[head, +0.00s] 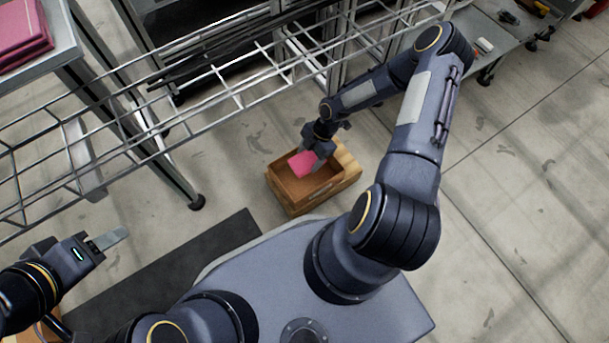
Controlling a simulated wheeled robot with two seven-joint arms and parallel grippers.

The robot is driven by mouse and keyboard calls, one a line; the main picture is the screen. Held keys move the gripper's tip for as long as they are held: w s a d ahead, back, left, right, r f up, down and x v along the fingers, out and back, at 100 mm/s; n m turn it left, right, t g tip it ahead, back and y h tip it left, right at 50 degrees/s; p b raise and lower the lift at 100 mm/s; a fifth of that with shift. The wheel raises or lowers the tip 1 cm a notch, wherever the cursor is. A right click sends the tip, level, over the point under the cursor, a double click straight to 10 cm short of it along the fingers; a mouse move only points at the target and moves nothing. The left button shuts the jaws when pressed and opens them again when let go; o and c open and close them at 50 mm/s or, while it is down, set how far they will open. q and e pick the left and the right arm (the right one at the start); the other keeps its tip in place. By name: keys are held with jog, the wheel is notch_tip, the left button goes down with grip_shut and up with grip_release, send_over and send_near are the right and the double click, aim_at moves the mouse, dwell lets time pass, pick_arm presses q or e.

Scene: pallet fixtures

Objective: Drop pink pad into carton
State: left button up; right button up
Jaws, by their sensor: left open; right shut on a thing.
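A pink pad (303,163) is held by my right gripper (314,153), which is shut on it. The pad is over the open brown carton (296,207), above its far left part. I cannot tell how far the pad is above the carton's floor. The carton stands on the floor in front of my base, and its inside shows bare near the pad. My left gripper (108,240) is open and empty at the lower left, well away from the carton.
A wire rack (190,78) crosses the upper left, behind the carton. A table with dark pink items (22,32) stands at the top left. A dark mat (165,270) lies left of my base. The floor at right is mostly clear.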

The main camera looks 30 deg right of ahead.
jog(key=o, duration=1)
jog(key=shift+o, duration=0.2)
jog(key=p+v, duration=0.3)
jog(key=v, duration=0.5)
jog(key=shift+s+f, duration=0.1)
jog(key=shift+s, duration=0.05)
